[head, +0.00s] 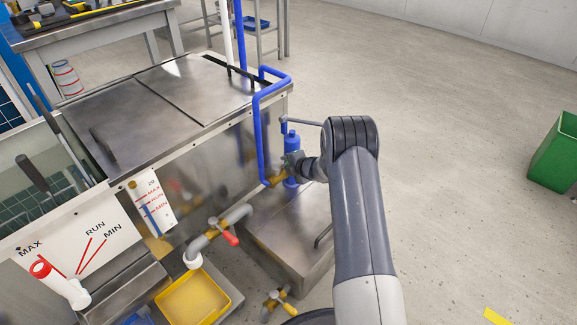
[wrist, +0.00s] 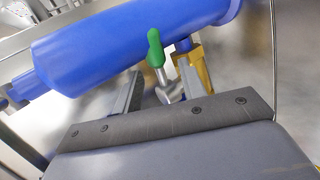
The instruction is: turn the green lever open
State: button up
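The green lever (wrist: 155,46) shows in the wrist view, its green grip pointing up the picture in front of a blue cylinder (wrist: 100,45). Its metal stem runs down between the two fingers of my gripper (wrist: 158,72). The fingers are apart, one on each side of the lever, with a visible gap; I cannot tell whether either touches it. In the head view my gripper (head: 307,168) is beside the upright blue pump body (head: 291,158), and the green lever is hidden there.
A brass fitting (wrist: 203,70) sits close behind the right finger. A steel tank (head: 190,95) with blue piping (head: 259,130) stands left of my arm. A red-handled valve (head: 229,237) and yellow tray (head: 193,298) are low in front. Open floor lies right, with a green bin (head: 555,155).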

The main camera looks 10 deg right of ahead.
grip_shut()
dwell(0.4)
jog(key=shift+w+r+n+y+p, duration=0.2)
jog(key=shift+r+n+y+p, duration=0.15)
jog(key=shift+p, duration=0.75)
jog(key=shift+w+n+g+p, duration=0.1)
jog(key=shift+n+g+p, duration=0.2)
jog(key=shift+p, duration=0.25)
jog(key=shift+w+f+n+g+y+p, duration=0.2)
jog(key=shift+f+n+g+y+p, duration=0.15)
jog(key=shift+n+y, duration=0.35)
